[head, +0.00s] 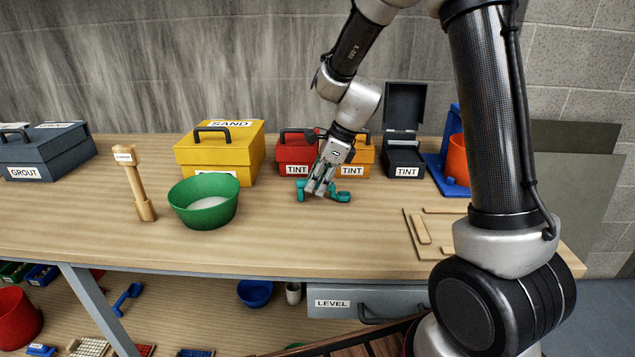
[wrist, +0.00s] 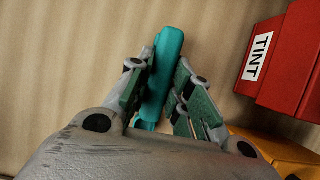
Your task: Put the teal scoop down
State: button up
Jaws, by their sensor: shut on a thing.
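The teal scoop (head: 340,197) is at the middle of the workbench, low over the wooden top (head: 300,232) or touching it; I cannot tell which. My gripper (head: 319,189) points down and is shut on the scoop. In the wrist view the teal scoop (wrist: 163,75) lies between the two fingers of my gripper (wrist: 158,88). Part of the scoop is hidden behind the fingers and the wrist.
Behind my gripper stand a red TINT box (head: 292,154), an orange TINT box (head: 356,158) and an open dark TINT box (head: 404,157). A green bowl (head: 183,208) and a yellow SAND box (head: 222,140) are to the left. Bare bench lies in front.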

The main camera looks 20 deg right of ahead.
jog(key=shift+f, duration=0.15)
jog(key=o, duration=0.9)
jog(key=shift+c, duration=0.2)
jog(key=s+d+r+n+h, duration=0.1)
jog(key=s+d+r+n, duration=0.25)
jog(key=r, duration=0.45)
jog(key=s+d+r+n, duration=0.2)
jog(key=s+d+r, duration=0.25)
jog(key=r, duration=0.25)
jog(key=s+d+n+t+h, duration=0.1)
jog(key=s+d+n, duration=0.3)
jog(key=s+n, duration=0.4)
jog(key=s+d+r+n+t+h, duration=0.1)
jog(key=s+d+n, duration=0.3)
jog(key=s+n, duration=0.4)
jog(key=s+h, duration=0.1)
jog(key=s, duration=0.2)
jog(key=shift+d+r+t+h, duration=0.25)
jog(key=shift+r+t+h, duration=0.05)
jog(key=shift+t, duration=0.1)
